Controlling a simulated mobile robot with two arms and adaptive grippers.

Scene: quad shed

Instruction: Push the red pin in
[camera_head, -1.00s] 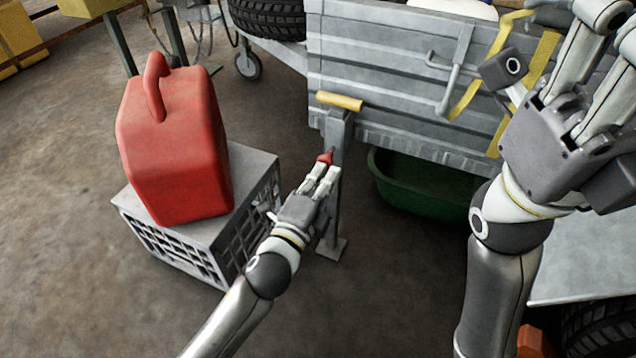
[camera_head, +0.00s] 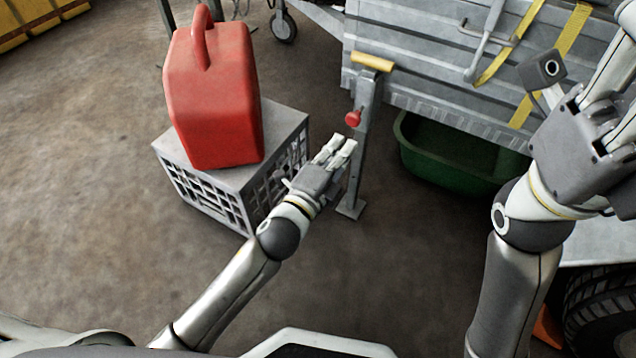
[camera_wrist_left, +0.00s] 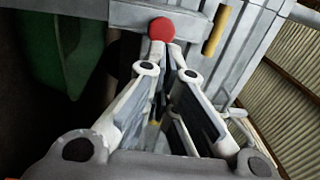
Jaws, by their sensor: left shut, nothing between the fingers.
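The red pin (camera_head: 353,118) has a round head and sits on the side of a grey metal post (camera_head: 362,150) with a yellow handle on top. In the left wrist view the red pin head (camera_wrist_left: 161,29) shows just beyond the fingertips. My left gripper (camera_head: 343,143) is shut and empty. Its fingertips are just below and a little left of the pin, with a small gap in the head view. My right gripper (camera_head: 606,115) is at the upper right, away from the pin; its fingertips run out at the edge, so its opening is unclear.
A red fuel can (camera_head: 212,100) stands on a grey crate (camera_head: 215,190) left of my left gripper. A green tub (camera_head: 450,155) lies under the grey trailer (camera_head: 430,75) behind the post. The concrete floor in front is clear.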

